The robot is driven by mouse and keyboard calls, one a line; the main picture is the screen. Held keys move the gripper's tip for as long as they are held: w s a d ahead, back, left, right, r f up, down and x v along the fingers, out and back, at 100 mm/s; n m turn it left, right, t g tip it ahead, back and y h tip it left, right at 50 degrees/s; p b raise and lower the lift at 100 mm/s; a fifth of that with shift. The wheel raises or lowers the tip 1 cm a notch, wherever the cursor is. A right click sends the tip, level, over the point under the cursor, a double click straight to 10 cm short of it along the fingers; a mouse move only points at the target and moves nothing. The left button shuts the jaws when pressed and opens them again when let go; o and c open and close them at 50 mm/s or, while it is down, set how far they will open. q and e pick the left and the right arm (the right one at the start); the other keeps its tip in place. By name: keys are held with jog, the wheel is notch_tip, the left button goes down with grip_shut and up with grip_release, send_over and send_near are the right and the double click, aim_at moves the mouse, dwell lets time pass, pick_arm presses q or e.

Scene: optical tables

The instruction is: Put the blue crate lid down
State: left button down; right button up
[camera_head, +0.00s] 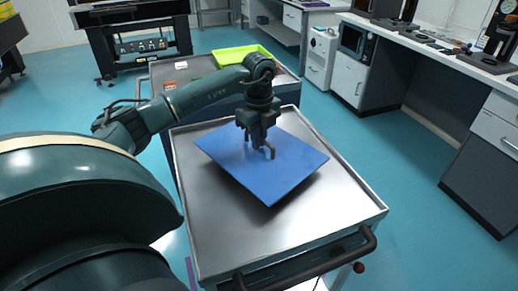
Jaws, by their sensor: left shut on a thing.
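The blue crate lid (287,171) is a flat blue panel over the steel top of a cart (213,225). It looks slightly tilted, with a dark shadow under its near edge. I cannot tell whether any of it touches the cart top. My left gripper (264,152) comes down from above onto the lid's upper side, near its far part. It is shut on the lid's grip, which is mostly hidden by the fingers. My right gripper is not in view.
A second cart behind holds a lime green tray (241,54). The near cart has a raised rim and a dark push handle (310,262) at its front. Counters with a microwave (356,40) stand along the right. Blue floor between is clear.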

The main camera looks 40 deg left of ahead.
pick_arm(q)
notch_tip(320, 180, down, 3)
jog(key=shift+f, duration=0.2)
jog(key=shift+f, duration=0.15)
jog(key=c, duration=1.5)
grip_release()
notch_tip(320, 180, up, 12)
jog(key=shift+r, duration=0.2)
jog(key=shift+f, duration=0.1)
